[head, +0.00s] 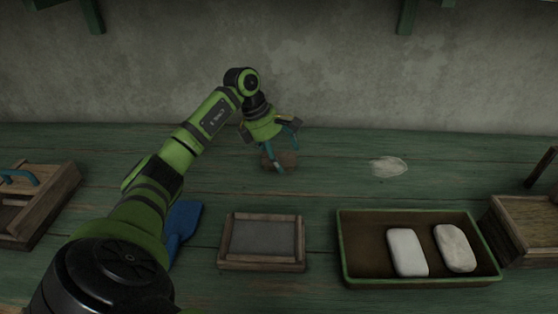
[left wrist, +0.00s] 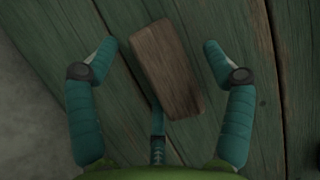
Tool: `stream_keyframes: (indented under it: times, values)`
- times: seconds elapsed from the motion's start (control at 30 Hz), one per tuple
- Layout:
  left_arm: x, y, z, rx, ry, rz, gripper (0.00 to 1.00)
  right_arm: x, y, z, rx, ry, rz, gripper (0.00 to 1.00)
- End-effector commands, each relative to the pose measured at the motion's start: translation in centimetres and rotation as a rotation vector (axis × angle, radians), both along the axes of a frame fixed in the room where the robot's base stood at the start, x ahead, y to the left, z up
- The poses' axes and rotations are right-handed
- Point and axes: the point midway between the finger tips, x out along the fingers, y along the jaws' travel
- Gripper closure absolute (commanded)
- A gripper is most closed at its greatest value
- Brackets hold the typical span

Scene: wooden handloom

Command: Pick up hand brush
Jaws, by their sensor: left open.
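The hand brush appears to be the brown wooden block (left wrist: 167,72) in the left wrist view. It lies on the green planks, slightly tilted in the picture, between my spread fingers. In the head view it is a small brown shape (head: 287,159) near the wall, partly hidden by my fingers; its bristles do not show. My left gripper (head: 282,160) is open above and around the brush, pointing down, with a gap on both sides in the left wrist view. A third finger overlaps the block's near edge there; I cannot tell if it touches. My right gripper is not in view.
A green-rimmed tray (head: 420,282) with two whitish blocks stands front right. A framed wooden piece (head: 262,262) lies front centre. A blue flat tool (head: 182,222) lies beside my arm. A pale patch (head: 389,166) is right of the brush. The wall (head: 350,70) rises close behind.

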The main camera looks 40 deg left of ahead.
Motion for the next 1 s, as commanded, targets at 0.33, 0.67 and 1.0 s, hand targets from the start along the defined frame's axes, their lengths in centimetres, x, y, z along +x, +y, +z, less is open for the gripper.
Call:
stream_keyframes:
  times: [0.33, 0.67, 1.0]
  values:
    - [0.0, 0.0, -0.2, -0.001, 0.002, 0.0, 0.81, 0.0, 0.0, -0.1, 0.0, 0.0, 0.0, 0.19]
    - [0.0, 0.0, -0.2, 0.0, 0.002, -0.001, 0.81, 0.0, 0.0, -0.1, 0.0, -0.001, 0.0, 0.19]
    - [0.1, 0.1, 3.3, 0.002, -0.004, 0.001, 0.81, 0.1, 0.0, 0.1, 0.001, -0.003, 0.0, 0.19]
